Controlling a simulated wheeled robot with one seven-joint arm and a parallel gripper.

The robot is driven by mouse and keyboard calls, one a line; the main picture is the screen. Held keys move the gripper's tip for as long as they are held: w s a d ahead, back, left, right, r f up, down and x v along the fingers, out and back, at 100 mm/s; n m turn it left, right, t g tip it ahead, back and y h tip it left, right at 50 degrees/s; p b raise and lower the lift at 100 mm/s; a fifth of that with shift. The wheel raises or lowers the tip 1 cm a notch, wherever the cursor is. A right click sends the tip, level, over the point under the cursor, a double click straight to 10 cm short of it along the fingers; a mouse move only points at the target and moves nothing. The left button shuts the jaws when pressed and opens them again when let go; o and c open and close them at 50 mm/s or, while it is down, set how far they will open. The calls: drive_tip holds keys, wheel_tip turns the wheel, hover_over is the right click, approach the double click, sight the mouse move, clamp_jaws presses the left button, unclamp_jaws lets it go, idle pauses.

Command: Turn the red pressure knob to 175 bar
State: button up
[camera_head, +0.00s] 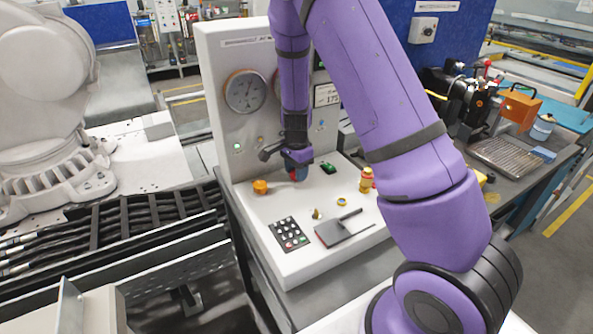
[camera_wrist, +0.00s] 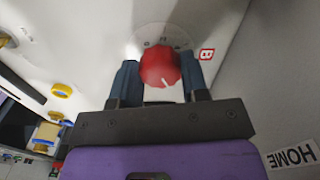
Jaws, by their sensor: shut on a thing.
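The red pressure knob (camera_wrist: 160,66) sits on the white panel, between the two fingers of my gripper (camera_wrist: 160,78). The fingers are shut on its two sides. A short white mark shows on the knob, toward my palm, and a faint printed scale lies around it. In the head view my gripper (camera_head: 297,166) reaches down onto the console, and only a little of the red knob shows beside the fingers. A display (camera_head: 327,96) on the upright panel reads 17-something; its last digit is unclear and my arm is close to it.
A round gauge (camera_head: 245,91) is left of my arm. On the console are an orange knob (camera_head: 260,187), a keypad (camera_head: 288,233), a grey plate with a handle (camera_head: 338,231), a yellow-ringed button (camera_head: 342,202) and a red-and-yellow piece (camera_head: 366,180). A green switch (camera_head: 328,168) sits close right of my gripper.

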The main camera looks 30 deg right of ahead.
drive_tip(key=shift+w+m, duration=0.1)
drive_tip(key=shift+m, duration=2.2)
drive_tip(key=o, duration=0.9)
drive_tip(key=shift+r, duration=3.8)
